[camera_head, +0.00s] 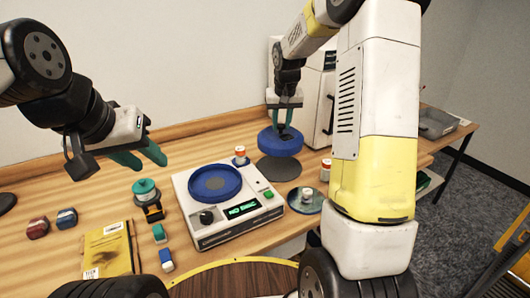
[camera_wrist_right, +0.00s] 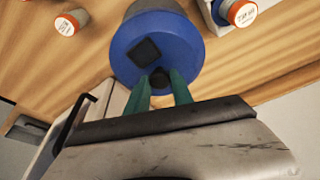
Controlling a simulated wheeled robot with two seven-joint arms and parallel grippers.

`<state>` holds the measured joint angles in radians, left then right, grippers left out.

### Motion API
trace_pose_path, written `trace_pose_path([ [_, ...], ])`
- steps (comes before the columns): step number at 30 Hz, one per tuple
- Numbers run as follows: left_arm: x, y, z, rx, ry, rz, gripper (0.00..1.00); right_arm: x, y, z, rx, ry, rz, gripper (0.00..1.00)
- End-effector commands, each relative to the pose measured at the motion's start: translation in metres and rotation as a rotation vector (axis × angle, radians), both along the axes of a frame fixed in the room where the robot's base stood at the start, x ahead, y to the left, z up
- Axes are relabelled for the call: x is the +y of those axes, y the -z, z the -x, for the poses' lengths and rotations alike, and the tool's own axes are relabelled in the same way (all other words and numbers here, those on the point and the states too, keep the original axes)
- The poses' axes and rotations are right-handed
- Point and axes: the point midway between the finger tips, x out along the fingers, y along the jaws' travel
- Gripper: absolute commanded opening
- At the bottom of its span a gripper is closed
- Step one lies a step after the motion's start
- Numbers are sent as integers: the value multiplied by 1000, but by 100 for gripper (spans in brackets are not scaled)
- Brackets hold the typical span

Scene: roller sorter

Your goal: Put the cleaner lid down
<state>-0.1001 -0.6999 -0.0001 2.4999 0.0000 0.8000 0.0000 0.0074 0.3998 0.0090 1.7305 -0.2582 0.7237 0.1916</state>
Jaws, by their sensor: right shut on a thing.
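The cleaner lid, a blue round piece with a black knob (camera_head: 280,143), is at the back right of the table. My right gripper (camera_head: 287,118) is above it, with teal fingers shut on its knob. In the right wrist view the lid (camera_wrist_right: 184,48) is below my right gripper's fingertips (camera_wrist_right: 160,84). A dark grey disc (camera_head: 279,170) lies under and in front of the lid; I cannot tell whether they touch. My left gripper (camera_head: 140,158) is open and empty above the table's left part.
A white device (camera_head: 243,233) with a blue dish (camera_head: 215,184) stands mid-table. An orange-topped jar (camera_head: 240,156) is behind it; another (camera_head: 326,170) is right of the dark disc. A white machine (camera_head: 322,95) stands behind. A yellow packet (camera_head: 108,251) and small blocks lie left.

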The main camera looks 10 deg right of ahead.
Motion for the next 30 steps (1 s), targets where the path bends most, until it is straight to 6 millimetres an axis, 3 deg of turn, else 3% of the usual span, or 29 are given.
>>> trace_pose_path([
  [9, 0, 0, 0, 0, 0, 0, 36, 0, 49, 1, 4, -1, 0, 0],
  [17, 0, 0, 0, 0, 0, 0, 36, 0, 71, 0, 2, 0, 0, 0],
  [22, 0, 0, 0, 0, 0, 0, 36, 0, 96, 0, 3, -1, 1, 0],
  [30, 0, 0, 0, 0, 0, 0, 36, 0, 100, 0, 0, 0, 0, 0],
])
